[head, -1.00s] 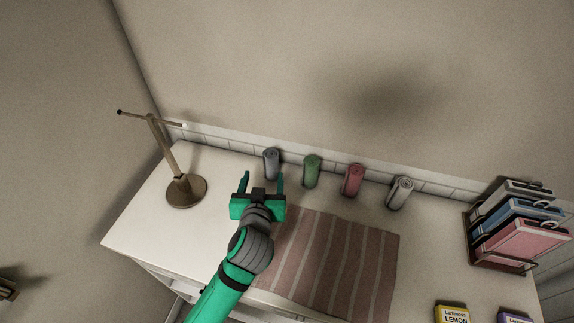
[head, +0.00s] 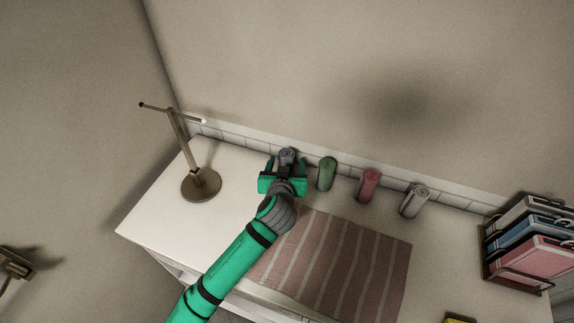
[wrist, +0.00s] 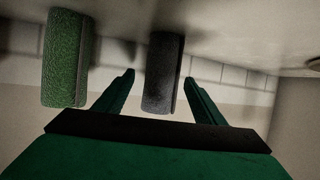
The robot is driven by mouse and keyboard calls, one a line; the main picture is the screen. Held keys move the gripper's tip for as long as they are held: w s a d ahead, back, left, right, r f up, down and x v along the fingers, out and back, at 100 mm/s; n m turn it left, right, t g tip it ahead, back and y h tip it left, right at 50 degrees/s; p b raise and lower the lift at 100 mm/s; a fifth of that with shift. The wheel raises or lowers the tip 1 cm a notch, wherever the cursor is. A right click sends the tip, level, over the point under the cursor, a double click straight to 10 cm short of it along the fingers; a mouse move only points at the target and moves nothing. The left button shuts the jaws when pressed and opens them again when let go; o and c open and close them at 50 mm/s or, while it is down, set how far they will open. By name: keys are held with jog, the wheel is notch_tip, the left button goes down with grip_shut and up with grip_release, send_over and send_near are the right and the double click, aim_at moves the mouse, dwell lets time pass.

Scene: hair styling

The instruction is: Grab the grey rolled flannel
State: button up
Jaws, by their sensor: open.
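The dark grey rolled flannel (head: 288,153) is the leftmost of the rolls standing along the back of the counter. In the wrist view the dark grey roll (wrist: 163,75) appears between the two fingers, with a gap on each side. My gripper (head: 287,164) is open around it, with one finger to its left and one to its right. Its lower part is hidden by my gripper in the head view. I cannot see any finger touching it.
A green roll (head: 327,174) stands close to the right, then a red roll (head: 368,185) and a pale grey roll (head: 414,201). A brass stand (head: 201,184) is to the left. A striped pink mat (head: 335,262) lies in front. A rack (head: 528,250) is at far right.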

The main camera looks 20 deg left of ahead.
jog(key=shift+w+a+f, duration=0.15)
jog(key=shift+w+f, duration=0.1)
jog(key=shift+w, duration=0.35)
jog(key=c, duration=1.2)
jog(key=shift+o, duration=0.2)
